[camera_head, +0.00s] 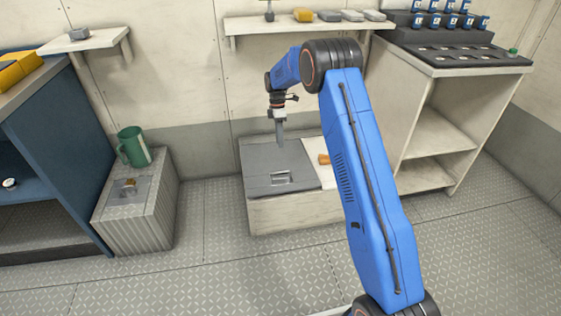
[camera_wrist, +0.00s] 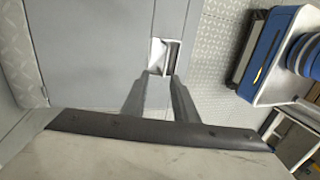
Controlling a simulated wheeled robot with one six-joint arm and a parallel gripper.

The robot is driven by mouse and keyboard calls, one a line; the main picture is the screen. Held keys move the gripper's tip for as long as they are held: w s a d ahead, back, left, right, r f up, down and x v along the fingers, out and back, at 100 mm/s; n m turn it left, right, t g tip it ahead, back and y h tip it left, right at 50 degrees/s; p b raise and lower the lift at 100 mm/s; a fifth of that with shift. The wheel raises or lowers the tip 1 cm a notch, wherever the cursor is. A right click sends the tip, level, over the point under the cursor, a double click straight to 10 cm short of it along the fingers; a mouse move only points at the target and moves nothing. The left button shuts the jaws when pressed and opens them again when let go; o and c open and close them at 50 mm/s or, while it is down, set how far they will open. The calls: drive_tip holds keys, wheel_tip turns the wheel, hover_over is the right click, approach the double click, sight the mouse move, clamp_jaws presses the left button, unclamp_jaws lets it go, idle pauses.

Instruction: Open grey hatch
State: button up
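The grey hatch (camera_head: 265,160) lies flat and closed on top of a low light-coloured box against the back wall. Its recessed pale handle (camera_head: 282,178) is near the front edge. In the wrist view the hatch (camera_wrist: 110,45) fills the upper left and its handle (camera_wrist: 165,55) shows just beyond the fingertips. My gripper (camera_head: 280,142) points down above the hatch, behind the handle in the head view. In the wrist view my gripper (camera_wrist: 160,76) has a gap between its two fingers and holds nothing. Whether a fingertip touches the handle cannot be told.
An orange-brown item (camera_head: 323,159) lies on the white part of the box top, right of the hatch. A ribbed grey box (camera_head: 140,215) with a green mug (camera_head: 133,147) stands left. A shelf cabinet (camera_head: 425,135) stands right. The patterned floor (camera_head: 215,260) in front is clear.

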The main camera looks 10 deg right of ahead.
drive_tip(key=s+f+t, duration=0.3)
drive_tip(key=s+f, duration=0.1)
drive_tip(key=f, duration=0.4)
drive_tip(key=shift+s, duration=0.4)
